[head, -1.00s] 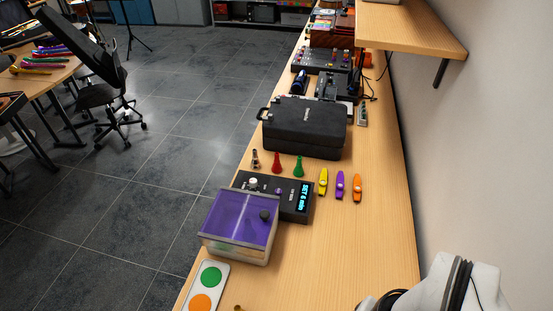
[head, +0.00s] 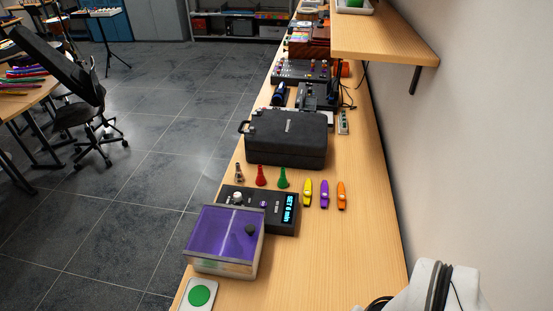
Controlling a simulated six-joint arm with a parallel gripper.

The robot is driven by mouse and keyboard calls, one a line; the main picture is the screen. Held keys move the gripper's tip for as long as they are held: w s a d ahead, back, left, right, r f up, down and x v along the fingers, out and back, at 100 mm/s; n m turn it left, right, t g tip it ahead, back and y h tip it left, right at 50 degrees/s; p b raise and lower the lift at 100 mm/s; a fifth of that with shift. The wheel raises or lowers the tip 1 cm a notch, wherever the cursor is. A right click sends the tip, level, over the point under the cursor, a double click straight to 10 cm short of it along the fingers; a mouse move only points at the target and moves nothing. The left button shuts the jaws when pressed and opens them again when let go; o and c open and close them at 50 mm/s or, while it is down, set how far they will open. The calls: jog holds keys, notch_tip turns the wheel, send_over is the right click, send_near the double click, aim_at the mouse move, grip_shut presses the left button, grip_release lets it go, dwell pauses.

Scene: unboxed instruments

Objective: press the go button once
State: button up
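A black device (head: 228,193) lies on the bench with a lit display (head: 290,208) that reads "SET 6 min". It has a white knob (head: 237,197) and a small purple button (head: 263,204); I cannot read which control is marked go. A clear box with a purple lid (head: 219,232) and a black knob stands in front of the device and hides part of it. A green disc (head: 200,295) on a white plate shows at the bottom edge, cut off. My gripper is not in view; only a white part of my arm shows at the lower right.
A closed black case (head: 287,137) stands behind the device. Small red (head: 261,176) and green (head: 283,178) pieces and several kazoos (head: 324,194) lie nearby. A wall shelf (head: 385,40) overhangs at the right. The bench's right front is clear.

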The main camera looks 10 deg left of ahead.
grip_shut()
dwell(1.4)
